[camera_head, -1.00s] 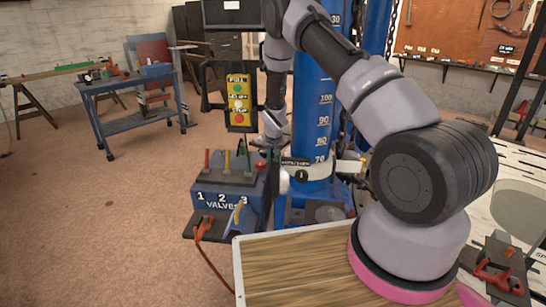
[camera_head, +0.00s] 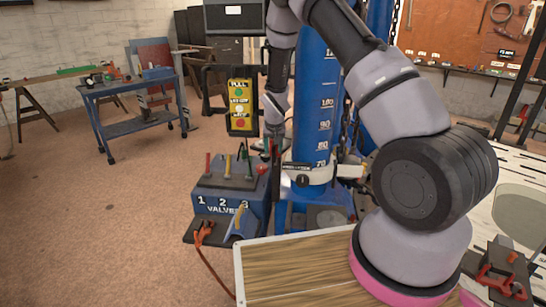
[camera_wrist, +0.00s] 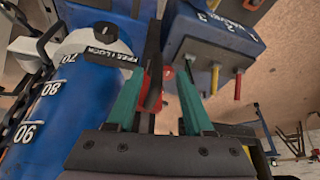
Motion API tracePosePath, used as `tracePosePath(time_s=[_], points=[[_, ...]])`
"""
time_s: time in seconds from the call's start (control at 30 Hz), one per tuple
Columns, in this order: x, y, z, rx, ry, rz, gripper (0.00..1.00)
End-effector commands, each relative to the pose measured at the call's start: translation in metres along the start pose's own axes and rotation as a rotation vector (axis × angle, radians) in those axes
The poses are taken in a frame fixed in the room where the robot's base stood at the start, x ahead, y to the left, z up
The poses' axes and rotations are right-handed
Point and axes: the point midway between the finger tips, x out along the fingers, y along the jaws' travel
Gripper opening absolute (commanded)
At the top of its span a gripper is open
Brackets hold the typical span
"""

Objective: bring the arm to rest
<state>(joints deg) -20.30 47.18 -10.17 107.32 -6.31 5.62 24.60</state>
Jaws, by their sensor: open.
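My gripper (camera_wrist: 158,88) shows in the wrist view with its two teal fingers open and apart. A dark and red piece shows between the fingers; I cannot tell its distance, and nothing is clearly gripped. The fingers are small and hard to make out there. The valve box, with red, yellow and green levers, also shows in the wrist view (camera_wrist: 232,38).
The blue column with number marks stands close beside my gripper in the wrist view (camera_wrist: 45,125). A yellow button panel (camera_head: 240,105) hangs left of it. A wooden-topped bench (camera_head: 300,270) is in front. A blue cart (camera_head: 130,88) stands at the left, with open floor between.

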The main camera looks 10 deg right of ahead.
Motion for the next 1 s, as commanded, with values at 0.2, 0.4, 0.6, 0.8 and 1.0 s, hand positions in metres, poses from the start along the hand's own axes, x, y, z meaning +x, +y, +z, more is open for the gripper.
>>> tracePosePath(time_s=[0.2,0.4,0.6,0.8,1.0], points=[[-0.017,0.0,0.001,0.0,-0.001,0.0,0.52],[-0.017,0.0,0.001,0.0,-0.001,0.0,0.52],[-0.027,0.002,-0.004,0.009,0.003,-0.004,0.52],[-0.104,0.017,-0.022,0.074,0.021,-0.029,0.52],[-0.21,0.043,-0.025,0.151,0.039,-0.071,0.52]])
